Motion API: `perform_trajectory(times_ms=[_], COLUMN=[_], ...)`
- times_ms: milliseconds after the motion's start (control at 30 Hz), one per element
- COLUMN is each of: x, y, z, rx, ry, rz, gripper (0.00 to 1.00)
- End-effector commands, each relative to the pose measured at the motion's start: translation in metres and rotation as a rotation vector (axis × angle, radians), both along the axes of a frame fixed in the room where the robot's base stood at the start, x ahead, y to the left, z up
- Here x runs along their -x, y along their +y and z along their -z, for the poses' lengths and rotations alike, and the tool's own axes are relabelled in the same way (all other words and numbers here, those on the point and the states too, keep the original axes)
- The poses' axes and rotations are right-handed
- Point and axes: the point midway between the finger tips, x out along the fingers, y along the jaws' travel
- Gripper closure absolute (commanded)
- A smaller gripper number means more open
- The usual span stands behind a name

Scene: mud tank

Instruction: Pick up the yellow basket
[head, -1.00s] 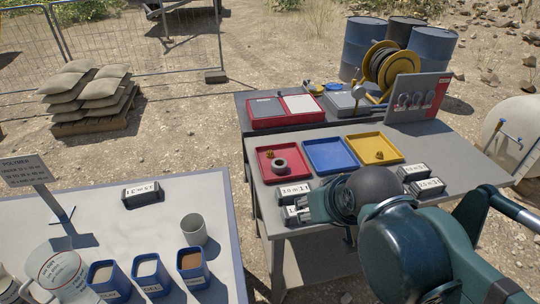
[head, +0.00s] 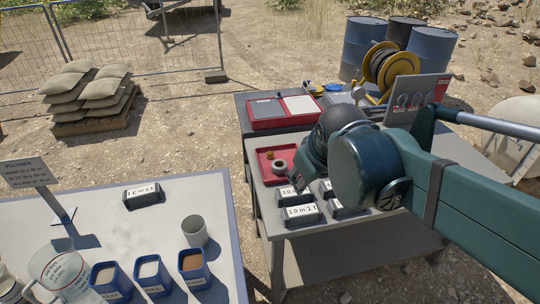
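The yellow basket, a shallow yellow tray on the right-hand table (head: 262,208), is hidden now behind my arm. My gripper (head: 301,170) hangs over that table, just right of the red tray (head: 264,168). Only its teal housing shows clearly, below a dark round joint. Its fingertips are too small and covered to tell whether they are open or shut, and I see nothing held in it. The blue tray is also hidden behind the arm.
A grey ring (head: 280,168) and a small gold piece lie in the red tray. Several labelled blocks (head: 300,214) stand on the near part of the table, close to my gripper. An upright panel (head: 408,100) and cable reel (head: 379,65) stand behind. Left table holds cups.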

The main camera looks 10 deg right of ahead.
Motion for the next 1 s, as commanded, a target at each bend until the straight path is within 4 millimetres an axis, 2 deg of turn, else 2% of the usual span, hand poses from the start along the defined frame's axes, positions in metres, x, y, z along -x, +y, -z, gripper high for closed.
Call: perform_trajectory(times_ms=[500, 1000], x=[-0.085, -0.169], y=[0.0, 0.003], z=[-0.017, -0.012], rx=[0.179, 0.336], ry=[0.098, 0.202], rz=[-0.239, -0.475], gripper=[0.63, 0.63])
